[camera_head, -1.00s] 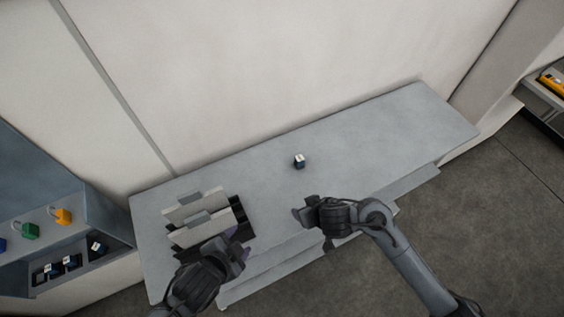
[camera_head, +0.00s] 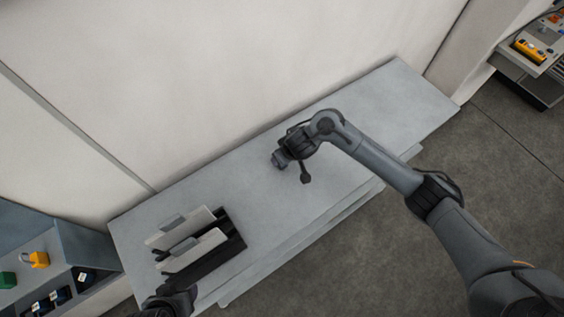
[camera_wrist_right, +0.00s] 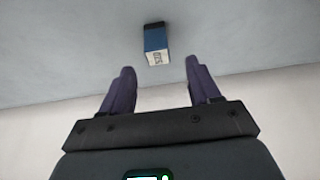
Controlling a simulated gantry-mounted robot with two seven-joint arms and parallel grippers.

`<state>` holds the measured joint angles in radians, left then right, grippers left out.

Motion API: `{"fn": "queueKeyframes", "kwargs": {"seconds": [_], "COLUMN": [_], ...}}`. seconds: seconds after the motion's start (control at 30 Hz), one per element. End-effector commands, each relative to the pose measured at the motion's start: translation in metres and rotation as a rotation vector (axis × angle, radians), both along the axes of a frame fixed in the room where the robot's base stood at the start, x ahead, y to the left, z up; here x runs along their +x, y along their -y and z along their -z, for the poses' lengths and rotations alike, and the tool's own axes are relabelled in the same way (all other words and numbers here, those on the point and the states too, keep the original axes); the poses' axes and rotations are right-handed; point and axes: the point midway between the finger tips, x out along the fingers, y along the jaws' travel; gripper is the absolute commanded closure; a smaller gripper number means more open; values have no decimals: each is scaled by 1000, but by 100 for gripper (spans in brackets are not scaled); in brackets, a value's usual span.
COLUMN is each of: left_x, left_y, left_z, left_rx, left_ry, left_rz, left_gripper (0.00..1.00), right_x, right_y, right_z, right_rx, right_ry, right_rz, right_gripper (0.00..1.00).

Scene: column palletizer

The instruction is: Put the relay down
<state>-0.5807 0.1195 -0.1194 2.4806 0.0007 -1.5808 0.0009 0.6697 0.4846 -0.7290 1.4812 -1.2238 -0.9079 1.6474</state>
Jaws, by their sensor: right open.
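The relay (camera_wrist_right: 156,44) is a small block with a blue side, a dark end and a white printed label. In the right wrist view it lies on the grey table just beyond my fingertips, roughly centred between them and not gripped. My right gripper (camera_wrist_right: 158,70) is open and empty, with its two purple-grey fingers apart. In the head view my right arm reaches over the table and hides the relay. My left gripper (camera_head: 178,300) shows only partly at the bottom edge, and its fingers cannot be made out.
A black rack (camera_head: 232,243) holding grey upright plates stands on the left of the grey table (camera_head: 380,105). A shelf unit at far left holds a yellow padlock (camera_head: 38,259), a green padlock (camera_head: 7,280) and small dark blocks. The table's right end is clear. A wall runs behind.

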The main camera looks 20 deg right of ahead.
Motion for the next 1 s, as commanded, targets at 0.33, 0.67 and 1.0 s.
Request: {"fn": "queueKeyframes", "kwargs": {"seconds": [0.33, 0.67, 1.0], "left_x": [0, 0, 0], "left_y": [0, 0, 0], "left_z": [7, 9, 9], "left_rx": [0, 0, 0], "left_ry": [1, 1, 1], "left_rz": [2, 2, 2], "left_gripper": [43, 43, 43], "right_x": [11, 19, 18], "right_y": [-1, -3, -3], "right_z": [34, 49, 49], "right_rx": [-1, 0, 1], "right_ry": [-1, 2, 2], "right_rz": [0, 0, 0], "right_gripper": [38, 38, 70]}}
